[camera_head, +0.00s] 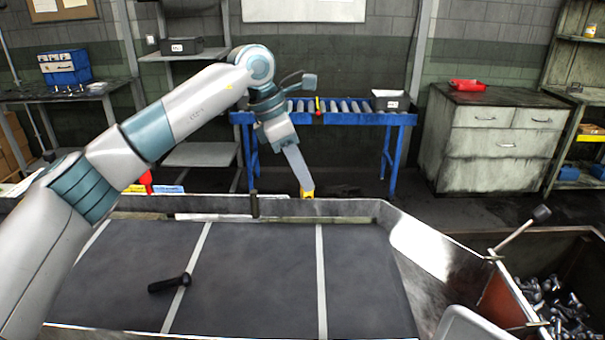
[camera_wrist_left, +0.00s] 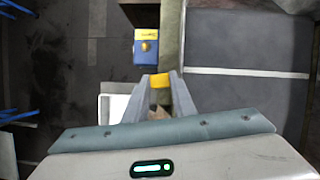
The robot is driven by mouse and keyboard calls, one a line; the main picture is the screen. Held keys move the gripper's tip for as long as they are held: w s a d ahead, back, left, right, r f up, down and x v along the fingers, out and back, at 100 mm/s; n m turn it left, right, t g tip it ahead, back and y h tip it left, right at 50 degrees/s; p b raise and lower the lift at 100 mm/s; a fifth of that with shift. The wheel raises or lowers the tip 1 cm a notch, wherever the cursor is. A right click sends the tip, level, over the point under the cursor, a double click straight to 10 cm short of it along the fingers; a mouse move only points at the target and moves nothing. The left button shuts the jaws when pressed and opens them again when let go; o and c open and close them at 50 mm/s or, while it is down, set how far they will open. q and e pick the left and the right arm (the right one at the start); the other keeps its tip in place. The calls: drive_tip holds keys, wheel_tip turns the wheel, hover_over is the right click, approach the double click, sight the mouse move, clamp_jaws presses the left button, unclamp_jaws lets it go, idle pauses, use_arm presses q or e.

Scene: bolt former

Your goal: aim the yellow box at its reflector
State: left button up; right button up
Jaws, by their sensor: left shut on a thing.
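My left gripper (camera_head: 305,190) reaches down at the far wall of the dark belt. It is shut on the yellow box (camera_head: 307,195), of which only a small part shows below the fingers. In the left wrist view my left gripper (camera_wrist_left: 160,88) has the yellow box (camera_wrist_left: 160,82) between its fingertips. A blue box with a yellow top and a round orange spot (camera_wrist_left: 146,47) shows just beyond the fingertips. I cannot tell whether it joins the yellow one. I cannot make out a reflector for certain. My right gripper is not in view.
The far wall (camera_head: 345,208) of the belt runs beside the gripper, with a dark upright post (camera_head: 254,205) on it to the left. A black bolt (camera_head: 170,283) lies on the belt (camera_head: 262,290). A bin of bolts (camera_head: 580,262) stands right. A blue roller table (camera_head: 340,118) is behind.

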use_arm(q)
drive_tip(key=shift+w+r+m+g, duration=0.1)
drive_tip(key=shift+m+g, duration=0.2)
drive_tip(key=shift+m, duration=0.5)
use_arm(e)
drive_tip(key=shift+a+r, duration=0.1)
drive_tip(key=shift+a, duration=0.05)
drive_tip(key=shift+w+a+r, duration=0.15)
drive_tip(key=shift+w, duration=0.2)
use_arm(q)
drive_tip(key=o, duration=1.1)
drive_tip(key=shift+c, duration=0.2)
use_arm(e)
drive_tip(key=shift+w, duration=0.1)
